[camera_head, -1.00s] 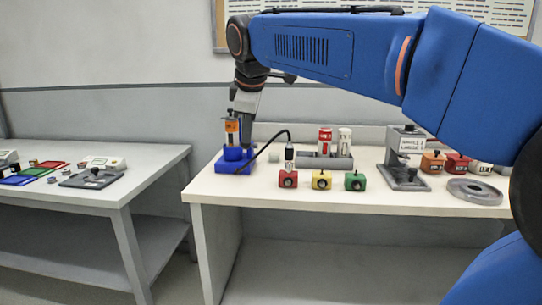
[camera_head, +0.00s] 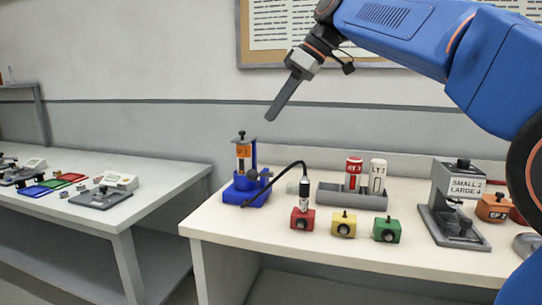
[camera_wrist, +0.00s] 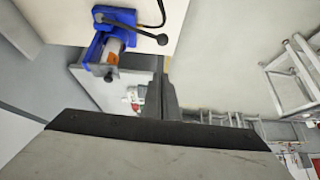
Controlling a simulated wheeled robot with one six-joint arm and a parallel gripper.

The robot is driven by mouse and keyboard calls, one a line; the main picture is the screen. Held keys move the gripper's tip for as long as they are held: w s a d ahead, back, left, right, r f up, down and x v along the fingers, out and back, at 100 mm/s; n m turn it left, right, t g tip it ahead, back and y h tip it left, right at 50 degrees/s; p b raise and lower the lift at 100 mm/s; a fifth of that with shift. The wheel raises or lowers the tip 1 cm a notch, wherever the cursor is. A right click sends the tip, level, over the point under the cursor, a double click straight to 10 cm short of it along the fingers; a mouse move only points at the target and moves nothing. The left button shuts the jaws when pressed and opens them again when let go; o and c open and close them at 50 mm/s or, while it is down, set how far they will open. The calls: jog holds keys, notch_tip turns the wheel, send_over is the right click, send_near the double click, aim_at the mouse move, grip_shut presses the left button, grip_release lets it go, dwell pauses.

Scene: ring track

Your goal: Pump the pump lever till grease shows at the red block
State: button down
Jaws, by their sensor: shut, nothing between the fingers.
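The blue grease pump (camera_head: 246,187) with an orange-labelled cylinder stands at the left end of the white bench. Its black lever ends in a ball knob (camera_head: 252,174); in the wrist view the lever knob (camera_wrist: 162,39) sticks out from the blue pump (camera_wrist: 118,17). A black hose runs from the pump to a nozzle (camera_head: 305,190) on the red block (camera_head: 302,219). I cannot make out grease there at this size. My gripper (camera_head: 270,117) is shut and empty, in the air above and right of the pump, touching nothing. Its fingers (camera_wrist: 160,75) also show in the wrist view.
A yellow block (camera_head: 343,224) and a green block (camera_head: 386,230) sit right of the red one. Behind them a grey tray (camera_head: 340,199) holds red and white cartridges. A grey press (camera_head: 446,205) stands further right. A second table (camera_head: 160,180) is at the left.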

jog(key=shift+f, duration=0.1)
jog(key=x, duration=1)
jog(key=shift+s+d+f, duration=0.1)
jog(key=shift+d+f, duration=0.05)
jog(key=shift+f, duration=0.4)
jog(key=shift+d+f, duration=0.1)
jog(key=shift+f, duration=0.45)
jog(key=shift+s+d+f, duration=0.1)
jog(key=shift+f, duration=0.7)
